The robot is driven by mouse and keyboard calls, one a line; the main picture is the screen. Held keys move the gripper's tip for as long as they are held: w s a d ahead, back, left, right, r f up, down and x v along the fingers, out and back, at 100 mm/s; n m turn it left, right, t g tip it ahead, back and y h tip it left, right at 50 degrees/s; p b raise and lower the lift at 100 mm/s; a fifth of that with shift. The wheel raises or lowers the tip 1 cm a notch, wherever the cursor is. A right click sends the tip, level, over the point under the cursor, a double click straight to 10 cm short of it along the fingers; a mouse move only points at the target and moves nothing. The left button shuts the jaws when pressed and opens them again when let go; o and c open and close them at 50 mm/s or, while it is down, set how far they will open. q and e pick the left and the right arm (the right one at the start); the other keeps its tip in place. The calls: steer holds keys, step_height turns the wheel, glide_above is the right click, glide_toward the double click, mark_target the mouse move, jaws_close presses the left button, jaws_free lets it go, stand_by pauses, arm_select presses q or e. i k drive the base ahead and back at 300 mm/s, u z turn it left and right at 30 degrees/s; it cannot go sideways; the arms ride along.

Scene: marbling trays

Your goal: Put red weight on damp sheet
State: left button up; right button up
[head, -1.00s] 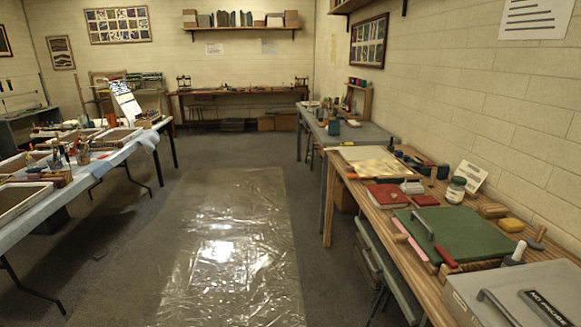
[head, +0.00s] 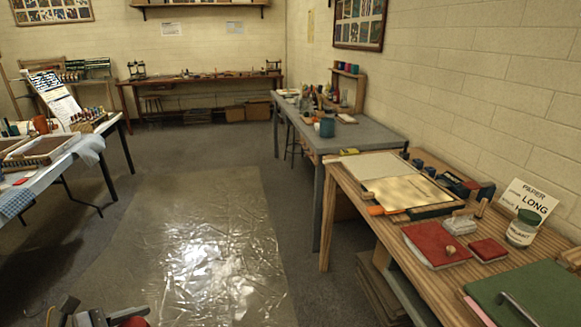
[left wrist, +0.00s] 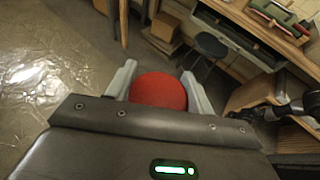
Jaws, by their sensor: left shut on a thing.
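The red weight (left wrist: 158,92) is a round red piece between the fingers of my left gripper (left wrist: 158,70) in the left wrist view. Both fingers close on its sides, and it is held over the floor, in front of the wooden bench. In the head view a bit of the red weight (head: 134,321) shows at the bottom left edge. A damp-looking cream sheet (head: 408,190) lies flat on the wooden bench, at its far end. A dark shape (left wrist: 285,108) at the right of the left wrist view looks like my right gripper; its fingers are unclear.
On the wooden bench (head: 378,222) are a red book (head: 436,244), a small red block (head: 488,250), a jar (head: 522,228), a sign (head: 528,195) and a green board (head: 530,298). An orange-handled tool (head: 388,209) lies by the sheet. Plastic film (head: 205,215) covers open floor.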

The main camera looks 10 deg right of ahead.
mark_target(401, 191)
steer(key=z, duration=0.8)
steer(key=i, duration=0.95)
steer(key=z, duration=1.4)
steer(key=i, duration=0.25)
steer(key=z, duration=0.15)
